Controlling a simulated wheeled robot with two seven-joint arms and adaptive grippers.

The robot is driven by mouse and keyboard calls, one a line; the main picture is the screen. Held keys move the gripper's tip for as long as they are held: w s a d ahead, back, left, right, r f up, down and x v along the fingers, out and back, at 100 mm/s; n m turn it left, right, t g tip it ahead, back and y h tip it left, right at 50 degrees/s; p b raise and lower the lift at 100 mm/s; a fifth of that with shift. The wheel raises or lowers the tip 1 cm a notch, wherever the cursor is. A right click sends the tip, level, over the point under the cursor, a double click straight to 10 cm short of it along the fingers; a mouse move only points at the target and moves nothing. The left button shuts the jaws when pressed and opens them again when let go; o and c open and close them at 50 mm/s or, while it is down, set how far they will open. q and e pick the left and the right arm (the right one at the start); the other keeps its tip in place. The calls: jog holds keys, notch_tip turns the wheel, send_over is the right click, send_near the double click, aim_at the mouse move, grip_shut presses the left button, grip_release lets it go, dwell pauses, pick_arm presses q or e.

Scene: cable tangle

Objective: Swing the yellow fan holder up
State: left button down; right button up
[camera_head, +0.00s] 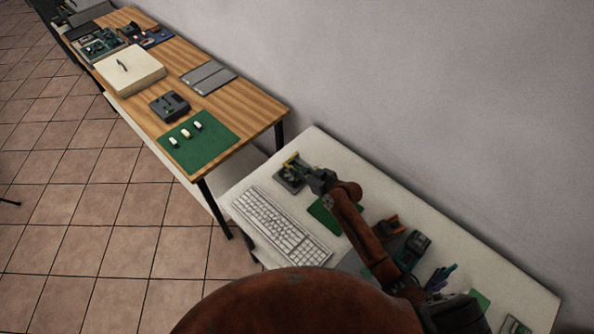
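The small yellow fan holder (291,158) shows at the back of a dark grey device (287,181) on the white table. My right gripper (304,170) reaches over the white table from the lower right. Its fingertips are right beside the yellow holder and above the device. They are small and dark here, so I cannot tell whether they touch the holder or whether they are open or shut. The gripper hides part of the device. My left gripper is not in view.
A white keyboard (280,226) lies in front of the device. A green mat (324,215) lies under my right arm. A wooden table (258,108) is at upper left. The wall runs behind.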

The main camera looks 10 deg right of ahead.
grip_shut()
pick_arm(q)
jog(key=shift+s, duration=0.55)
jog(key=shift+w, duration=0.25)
